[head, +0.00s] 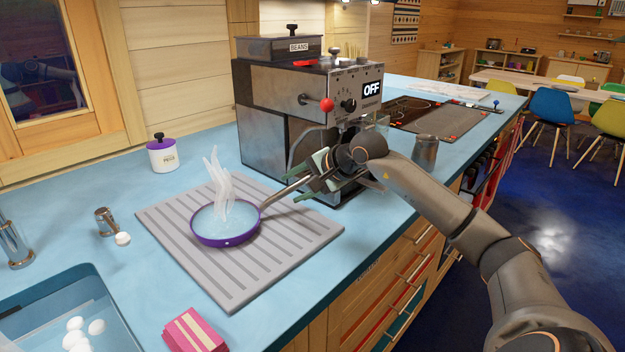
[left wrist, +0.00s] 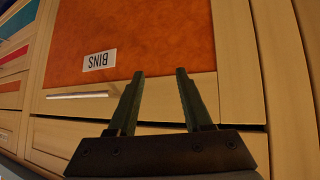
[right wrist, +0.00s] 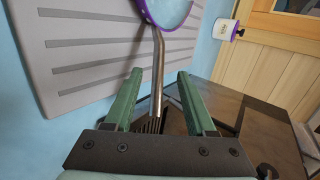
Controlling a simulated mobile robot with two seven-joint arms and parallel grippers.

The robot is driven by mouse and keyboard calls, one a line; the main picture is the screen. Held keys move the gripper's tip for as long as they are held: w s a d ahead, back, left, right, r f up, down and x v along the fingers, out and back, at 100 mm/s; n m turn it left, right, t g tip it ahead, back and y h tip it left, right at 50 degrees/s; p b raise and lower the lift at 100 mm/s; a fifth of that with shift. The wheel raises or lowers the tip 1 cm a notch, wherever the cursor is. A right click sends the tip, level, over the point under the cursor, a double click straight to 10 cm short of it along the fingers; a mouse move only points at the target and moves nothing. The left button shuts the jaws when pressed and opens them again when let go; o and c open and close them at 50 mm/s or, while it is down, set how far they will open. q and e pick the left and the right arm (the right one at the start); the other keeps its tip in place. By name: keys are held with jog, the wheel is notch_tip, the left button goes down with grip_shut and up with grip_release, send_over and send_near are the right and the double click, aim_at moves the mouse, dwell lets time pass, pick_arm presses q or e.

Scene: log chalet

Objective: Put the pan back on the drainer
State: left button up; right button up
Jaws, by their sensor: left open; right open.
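The purple pan (head: 226,238) sits on the grey ribbed drainer (head: 262,277) on the blue counter. A pale translucent wisp, like steam, rises from its light blue inside. Its metal handle points right, towards my right gripper (head: 317,178). In the right wrist view, the handle (right wrist: 158,75) runs between the open fingers of my right gripper (right wrist: 157,100), with gaps on both sides. The pan's rim and the drainer (right wrist: 85,50) also show there. My left gripper (left wrist: 160,100) is open and empty in front of a cabinet panel labelled BINS; it is outside the head view.
A coffee machine (head: 300,110) stands close behind my right gripper. A purple-lidded jar (head: 163,154) is at the back. A sink (head: 70,315) and a pink sponge-like block (head: 194,332) are at the front left.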

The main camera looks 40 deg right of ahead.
jog(key=a+b+v, duration=0.1)
jog(key=b+v, duration=0.1)
jog(key=v, duration=0.5)
jog(key=shift+d, duration=0.4)
